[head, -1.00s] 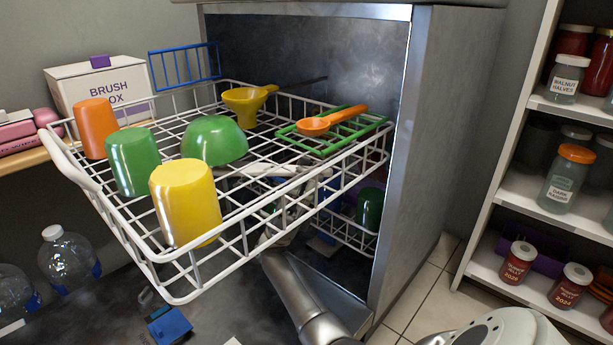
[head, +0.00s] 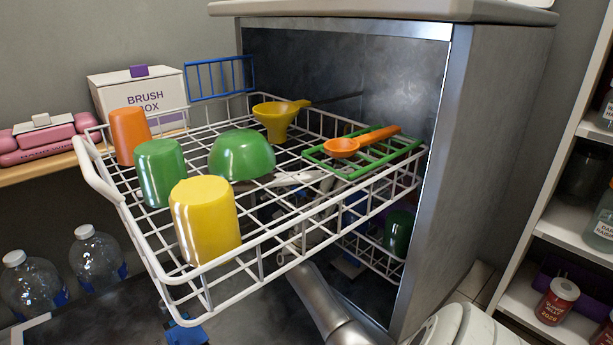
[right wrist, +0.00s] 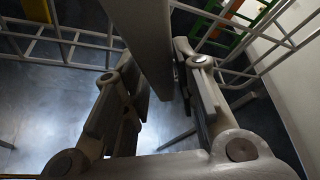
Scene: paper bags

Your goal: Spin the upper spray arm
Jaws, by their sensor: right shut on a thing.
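The upper spray arm is a grey bar under the pulled-out upper rack (head: 262,272). In the right wrist view the spray arm (right wrist: 148,40) runs from the top edge down between my fingers. In the head view only a pale piece of the spray arm (head: 295,179) shows through the wires. My right gripper (head: 303,238) reaches up from below, under the rack, and is partly hidden by its wires. In the right wrist view my right gripper (right wrist: 165,95) has one finger on each side of the bar and is shut on it. My left gripper is not in view.
The dishwasher's side wall (head: 470,150) is close to my right arm.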

